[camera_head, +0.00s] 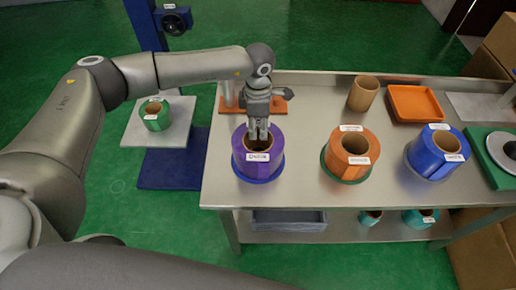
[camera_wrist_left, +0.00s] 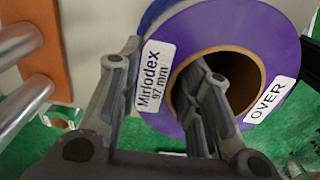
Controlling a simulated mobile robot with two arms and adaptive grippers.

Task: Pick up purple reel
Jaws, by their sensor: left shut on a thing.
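The purple reel (camera_head: 240,163) is at the left end of the steel table, upright, with white labels and a brown hollow core. My left gripper (camera_head: 257,136) comes down on it from above. In the left wrist view the reel (camera_wrist_left: 268,35) fills the upper right. There, one finger of my left gripper (camera_wrist_left: 165,90) is outside the reel beside the "Mirlodex 97 mm" label, and the other reaches into the core. The gripper is shut on the reel's wall. I cannot tell whether the reel's underside touches the table. My right gripper is not in view.
On the steel table (camera_head: 300,185), an orange reel (camera_head: 338,160) and a blue reel (camera_head: 423,155) stand to the right. A brown tube (camera_head: 363,94) and an orange tray (camera_head: 415,104) are behind. An orange-based fixture (camera_head: 230,104) stands behind the gripper. A green reel (camera_head: 157,117) sits on a separate platform at left.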

